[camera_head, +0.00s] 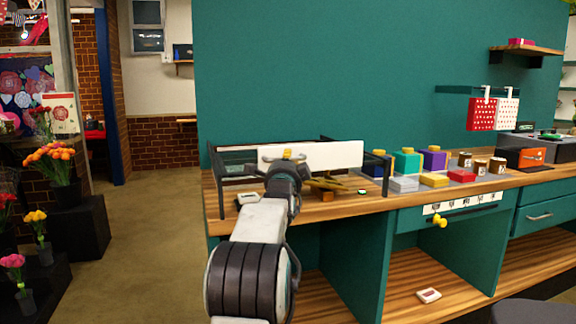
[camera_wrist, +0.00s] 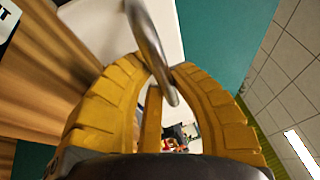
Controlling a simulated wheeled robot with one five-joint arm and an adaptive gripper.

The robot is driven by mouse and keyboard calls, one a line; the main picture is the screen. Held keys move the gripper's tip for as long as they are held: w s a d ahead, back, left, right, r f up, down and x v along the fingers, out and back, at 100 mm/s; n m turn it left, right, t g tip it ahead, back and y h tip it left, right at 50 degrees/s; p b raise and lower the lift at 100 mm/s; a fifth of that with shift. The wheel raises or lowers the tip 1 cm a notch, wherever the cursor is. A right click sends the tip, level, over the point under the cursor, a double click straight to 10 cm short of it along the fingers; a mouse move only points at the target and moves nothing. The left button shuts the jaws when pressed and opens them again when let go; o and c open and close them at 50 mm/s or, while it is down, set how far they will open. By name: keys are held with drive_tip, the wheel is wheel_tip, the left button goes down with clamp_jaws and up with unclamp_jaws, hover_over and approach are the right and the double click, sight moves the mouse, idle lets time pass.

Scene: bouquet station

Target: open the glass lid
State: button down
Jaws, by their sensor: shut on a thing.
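A dark-framed case (camera_head: 216,172) stands on the left of the wooden counter, with a white panel (camera_head: 340,154) along it. The glass lid cannot be made out clearly; my arm and gripper cover part of the case. My gripper (camera_head: 287,154) is at the case's middle. In the wrist view its yellow fingers (camera_wrist: 160,72) are shut on a curved grey metal handle (camera_wrist: 148,35), which runs between the fingertips. A pale surface lies to the handle's left. Whether the lid is raised cannot be told.
Coloured blocks (camera_head: 407,162) and several small cups (camera_head: 480,165) stand on the counter (camera_head: 345,205) to the right. Flowers (camera_head: 52,162) stand on dark plinths at left. The floor between is clear.

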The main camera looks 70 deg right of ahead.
drive_tip(key=shift+s+a, duration=0.25)
drive_tip(key=shift+a, duration=0.15)
drive_tip(key=c, duration=1.1)
unclamp_jaws()
drive_tip(key=shift+v, duration=6)
